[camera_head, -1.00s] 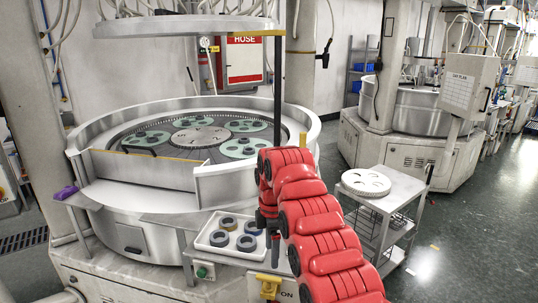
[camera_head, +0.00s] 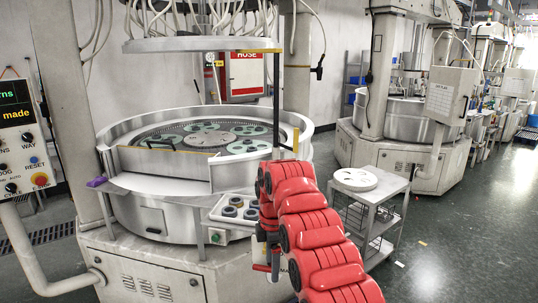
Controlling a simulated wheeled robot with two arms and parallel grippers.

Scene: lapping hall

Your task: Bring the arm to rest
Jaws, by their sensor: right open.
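My right arm (camera_head: 318,243), red and segmented, comes in from the bottom right and bends at a raised elbow. My right gripper (camera_head: 269,267) hangs below it in front of the machine's base, small and partly hidden by the arm. It is open, and I see nothing held in it. My left gripper is not in view.
The round lapping machine (camera_head: 120,180) fills the left middle. A white tray (camera_head: 216,214) with several dark rings sits at its front, beside my arm. A cart (camera_head: 385,190) carrying a white disc (camera_head: 354,179) stands right. A control panel (camera_head: 22,140) is far left.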

